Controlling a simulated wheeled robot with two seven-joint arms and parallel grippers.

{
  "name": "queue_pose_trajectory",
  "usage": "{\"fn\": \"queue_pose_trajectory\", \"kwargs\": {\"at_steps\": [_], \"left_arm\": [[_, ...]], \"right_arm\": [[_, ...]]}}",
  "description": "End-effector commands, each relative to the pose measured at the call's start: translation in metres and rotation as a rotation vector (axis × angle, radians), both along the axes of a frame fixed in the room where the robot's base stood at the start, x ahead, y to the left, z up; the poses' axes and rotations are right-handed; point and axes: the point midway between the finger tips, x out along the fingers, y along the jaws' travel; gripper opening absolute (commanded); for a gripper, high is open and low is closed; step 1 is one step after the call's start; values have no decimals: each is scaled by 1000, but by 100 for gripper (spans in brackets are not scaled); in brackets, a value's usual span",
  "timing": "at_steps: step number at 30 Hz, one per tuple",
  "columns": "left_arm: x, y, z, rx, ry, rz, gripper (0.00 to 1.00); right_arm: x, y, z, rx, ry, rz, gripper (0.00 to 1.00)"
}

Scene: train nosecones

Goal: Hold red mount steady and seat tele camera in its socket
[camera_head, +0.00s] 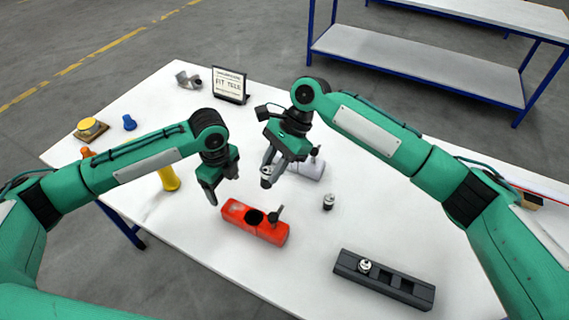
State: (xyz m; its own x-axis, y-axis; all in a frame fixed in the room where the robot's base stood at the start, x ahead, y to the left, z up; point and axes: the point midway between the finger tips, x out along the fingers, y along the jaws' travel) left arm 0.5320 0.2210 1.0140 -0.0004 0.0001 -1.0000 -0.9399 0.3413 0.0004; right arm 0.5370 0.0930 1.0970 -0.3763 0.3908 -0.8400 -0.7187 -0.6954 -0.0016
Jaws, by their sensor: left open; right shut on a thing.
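The red mount (237,213) lies on the white table in front of my arms, with a dark round socket (254,217) in its top and a small dark lever at its right end. My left gripper (222,196) is open and empty, just above and behind the left end of the red mount. My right gripper (270,168) is shut on a small silver and dark cylinder, seemingly the tele camera (266,179), above the table behind the red mount. A white mount (308,168) stands just behind and right of it.
A dark slotted tray (402,287) at front right holds one small cylinder (364,266). Another cylinder (328,202) stands on the table. A sign (229,85), yellow button (91,128), blue piece (129,122) and yellow cylinder (168,178) are farther left.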

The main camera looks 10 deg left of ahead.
Motion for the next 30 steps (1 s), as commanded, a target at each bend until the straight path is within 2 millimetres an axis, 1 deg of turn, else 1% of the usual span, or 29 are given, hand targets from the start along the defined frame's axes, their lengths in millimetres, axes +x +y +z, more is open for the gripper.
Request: {"fn": "queue_pose_trajectory", "kwargs": {"at_steps": [3, 9, 15, 20, 23, 26, 30], "left_arm": [[0, 0, 0, 0, 0, 0, 76], [0, 0, 0, 0, 0, 0, 76], [0, 0, 0, 0, 0, 0, 76], [0, 0, -4, 0, 1, 0, 76], [-1, 0, -14, 0, 4, 1, 76], [-1, 0, -30, 1, 3, 1, 76], [-1, 0, -57, 1, 4, 1, 76]], "right_arm": [[-10, 11, 5, 4, -1, -152, 0], [-21, 26, 12, 2, -1, -372, 0], [-27, 35, 16, 0, 1, -496, 0], [-29, 37, 16, -2, 1, -528, 0], [-29, 37, 16, -2, 1, -531, 0], [-29, 37, 16, -2, 1, -531, 0], [-29, 37, 17, -3, 1, -529, 0]]}}
